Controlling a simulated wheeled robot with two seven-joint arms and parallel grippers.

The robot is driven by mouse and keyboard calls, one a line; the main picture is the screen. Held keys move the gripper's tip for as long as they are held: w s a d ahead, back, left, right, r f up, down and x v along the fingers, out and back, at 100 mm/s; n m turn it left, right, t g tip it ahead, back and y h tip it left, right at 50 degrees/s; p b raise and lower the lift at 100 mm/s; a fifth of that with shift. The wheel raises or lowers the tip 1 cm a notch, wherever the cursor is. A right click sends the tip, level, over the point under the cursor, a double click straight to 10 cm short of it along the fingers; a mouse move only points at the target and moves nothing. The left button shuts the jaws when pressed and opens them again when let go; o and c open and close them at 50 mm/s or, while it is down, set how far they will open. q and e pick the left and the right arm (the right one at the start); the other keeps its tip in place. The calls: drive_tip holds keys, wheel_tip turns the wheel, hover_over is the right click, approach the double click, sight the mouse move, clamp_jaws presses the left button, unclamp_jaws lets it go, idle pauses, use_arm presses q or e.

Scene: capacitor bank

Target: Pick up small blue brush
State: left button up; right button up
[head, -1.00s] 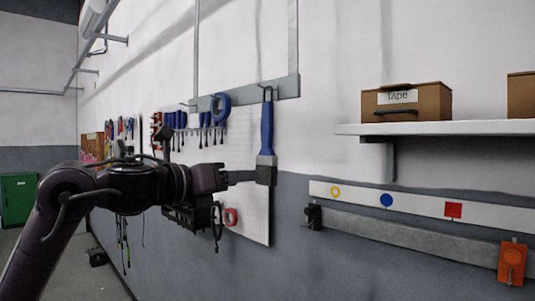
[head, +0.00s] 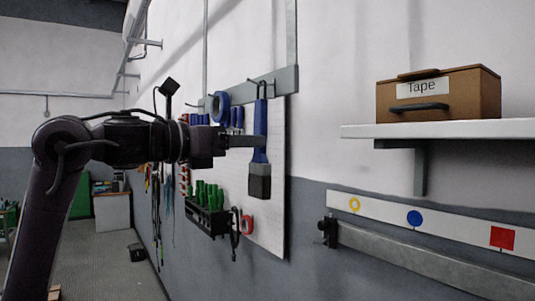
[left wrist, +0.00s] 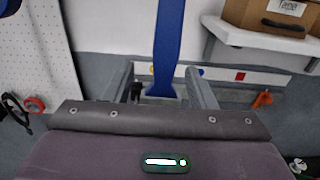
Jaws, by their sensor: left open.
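The blue brush (head: 260,135) hangs upright from a hook on the wall rail, blue handle up and dark bristles down. My left gripper (head: 262,141) is level with the lower handle in the head view, and its finger overlaps the handle there. In the left wrist view the blue handle (left wrist: 168,45) stands between the two spread fingers of my left gripper (left wrist: 160,76). The jaws are open, with gaps visible beside the handle. The brush's bristles are hidden in the wrist view. My right gripper is in neither view.
A blue tape roll (head: 220,103) and blue-handled tools hang left of the brush. Green-handled tools (head: 208,194) stand in a black rack below, beside a red roll (head: 247,225). A Tape box (head: 440,97) sits on a white shelf (head: 440,130) to the right.

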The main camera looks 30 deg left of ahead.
use_arm(q)
drive_tip(key=p+x, duration=0.1)
drive_tip(key=x, duration=0.1)
drive_tip(key=p+x, duration=0.1)
drive_tip(key=x, duration=0.2)
drive_tip(key=shift+w+d+f+p, duration=0.1)
drive_tip(key=shift+w+d+p, duration=0.1)
drive_tip(key=shift+d+p, duration=0.15)
drive_tip(key=shift+s, duration=0.15)
drive_tip(key=shift+c, duration=1)
drive_tip(key=c, duration=0.9)
